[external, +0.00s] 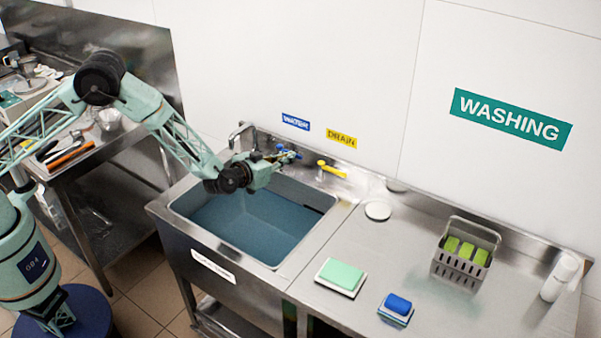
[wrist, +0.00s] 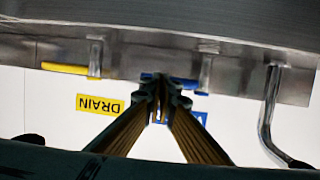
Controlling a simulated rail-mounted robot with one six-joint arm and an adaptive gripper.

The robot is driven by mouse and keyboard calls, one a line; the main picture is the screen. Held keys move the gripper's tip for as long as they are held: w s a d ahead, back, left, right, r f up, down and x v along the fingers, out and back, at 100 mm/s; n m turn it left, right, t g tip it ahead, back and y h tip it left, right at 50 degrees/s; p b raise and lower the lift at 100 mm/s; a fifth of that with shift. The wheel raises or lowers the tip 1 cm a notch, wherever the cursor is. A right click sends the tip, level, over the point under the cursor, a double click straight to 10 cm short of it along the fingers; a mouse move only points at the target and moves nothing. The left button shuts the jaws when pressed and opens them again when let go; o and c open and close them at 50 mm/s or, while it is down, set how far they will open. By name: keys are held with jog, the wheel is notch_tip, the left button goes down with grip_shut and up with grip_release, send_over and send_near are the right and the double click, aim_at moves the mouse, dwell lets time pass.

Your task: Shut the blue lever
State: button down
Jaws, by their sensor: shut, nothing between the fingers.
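The blue lever (wrist: 184,83) shows in the wrist view behind my fingertips, below the blue WATER label, which is partly hidden there. In the external view the blue lever (external: 283,155) sits at the back rim of the sink, next to my gripper (external: 285,155). My gripper also shows in the wrist view (wrist: 160,85), its fingers shut with nothing between them. The fingertips overlap the lever in the picture; I cannot tell whether they touch it. Part of the lever is hidden by the fingers.
A yellow lever (external: 332,168) under the DRAIN label (external: 342,138) stands right of the blue one. The curved faucet (external: 241,134) is to the left. The sink (external: 180,208) holds bluish water. Sponges and a grey basket (external: 458,271) stand on the right counter.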

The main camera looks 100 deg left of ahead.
jog(key=shift+w+a+r, duration=0.1)
jog(key=shift+w, duration=0.05)
dwell(0.3)
jog(key=shift+d, duration=0.2)
jog(key=w+p+v, duration=0.1)
jog(key=v, duration=1.2)
jog(key=shift+d, duration=0.7)
